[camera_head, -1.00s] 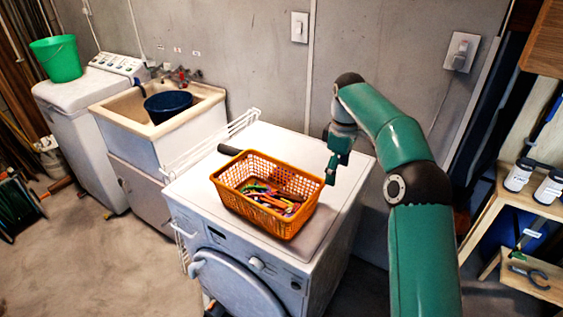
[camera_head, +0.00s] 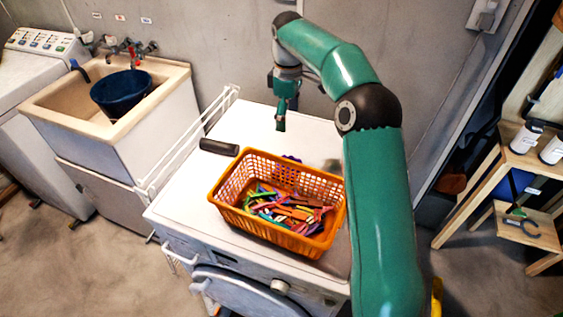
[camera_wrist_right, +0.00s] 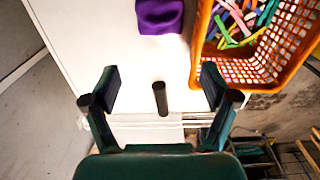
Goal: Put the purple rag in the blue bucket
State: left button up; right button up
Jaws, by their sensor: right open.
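The purple rag (camera_wrist_right: 160,15) lies on the white machine top beside the basket, cut off by the top edge of the right wrist view. In the head view only a sliver of it (camera_head: 291,158) shows behind the orange basket. The blue bucket (camera_head: 122,92) is dark and sits in the sink at the left. My right gripper (camera_head: 281,122) is above the machine top, behind the basket. My left gripper is not in view.
The orange basket (camera_head: 232,218) of colourful pegs stands on the washing machine (camera_head: 180,205). A black cylindrical object (camera_head: 219,147) lies near its left rear corner. A white rack (camera_head: 190,143) stands between machine and sink (camera_head: 145,128). A wooden shelf (camera_head: 515,165) is at the right.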

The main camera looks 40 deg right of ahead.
send_over(287, 158)
jog(key=f, duration=1)
jog(key=shift+s+a+f, duration=0.15)
jog(key=shift+s+f, duration=0.2)
jog(key=shift+f+p, duration=0.6)
jog(key=shift+f, duration=2.35)
jog(key=c, duration=1)
jog(key=shift+w+r, duration=0.1)
jog(key=shift+r, duration=0.05)
